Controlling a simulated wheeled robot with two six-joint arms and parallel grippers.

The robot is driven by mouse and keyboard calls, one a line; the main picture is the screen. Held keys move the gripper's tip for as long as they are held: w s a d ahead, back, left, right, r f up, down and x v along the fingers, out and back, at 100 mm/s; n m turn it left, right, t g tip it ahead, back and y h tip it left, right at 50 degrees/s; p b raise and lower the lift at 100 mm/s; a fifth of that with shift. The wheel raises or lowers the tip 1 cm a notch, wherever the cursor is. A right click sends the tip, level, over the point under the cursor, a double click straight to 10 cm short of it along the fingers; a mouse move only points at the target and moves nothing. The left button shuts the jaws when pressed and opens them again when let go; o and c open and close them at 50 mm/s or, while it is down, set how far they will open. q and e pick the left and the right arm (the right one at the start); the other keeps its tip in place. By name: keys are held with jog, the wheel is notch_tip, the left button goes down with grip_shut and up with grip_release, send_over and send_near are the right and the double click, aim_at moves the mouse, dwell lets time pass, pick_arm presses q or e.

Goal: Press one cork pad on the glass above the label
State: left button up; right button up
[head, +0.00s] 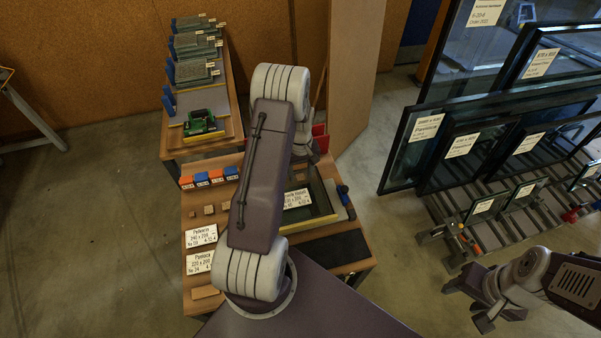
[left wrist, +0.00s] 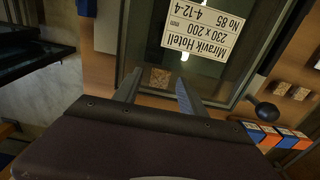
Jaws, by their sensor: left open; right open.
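The glass pane in its frame (head: 322,205) lies on the workbench, with a white label (head: 297,198) on it. In the left wrist view the label (left wrist: 202,25) appears upside down. My left gripper (left wrist: 157,88) is open over the glass, its fingers apart; the arm hides it in the head view. A cork pad (left wrist: 159,77) shows between the fingertips, on the label's top-edge side. It appears to lie on the glass, but I cannot tell whether it touches. Loose cork pads (head: 208,210) sit on the bench left of the arm. My right gripper (head: 497,318) is open and empty at lower right.
Orange and blue blocks (head: 201,179) line the bench's left back edge; white cards (head: 201,236) lie in front. A rack of framed panes (head: 470,150) stands at right. Bare floor lies left.

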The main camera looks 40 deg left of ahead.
pick_arm(q)
notch_tip(320, 180, up, 9)
jog(key=shift+b, duration=0.35)
